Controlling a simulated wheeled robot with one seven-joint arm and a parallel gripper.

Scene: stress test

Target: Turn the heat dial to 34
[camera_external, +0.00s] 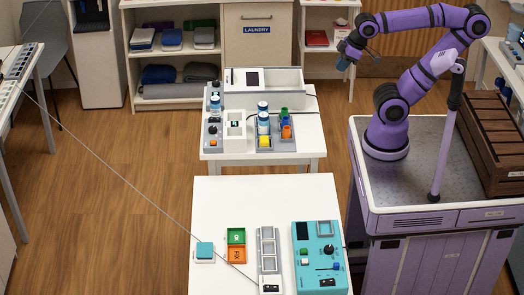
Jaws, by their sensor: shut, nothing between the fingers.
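A teal control box (306,268) lies on the front white table. It has a black round knob (328,249), small buttons, a slider and a small screen. A grey unit (212,141) on the farther table also has a dark knob. Labels and numbers are too small to read, so I cannot tell which knob is the heat dial or its setting. My gripper (344,62) hangs in the air at the upper right, beyond the farther table's right edge. It is shut and empty, well apart from both units.
The front table (212,215) also bears a teal block (204,251), green and orange bins (236,255) and a grey strip (268,247). The farther table holds bottles, coloured blocks and a white box (285,79). Floor at left is clear.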

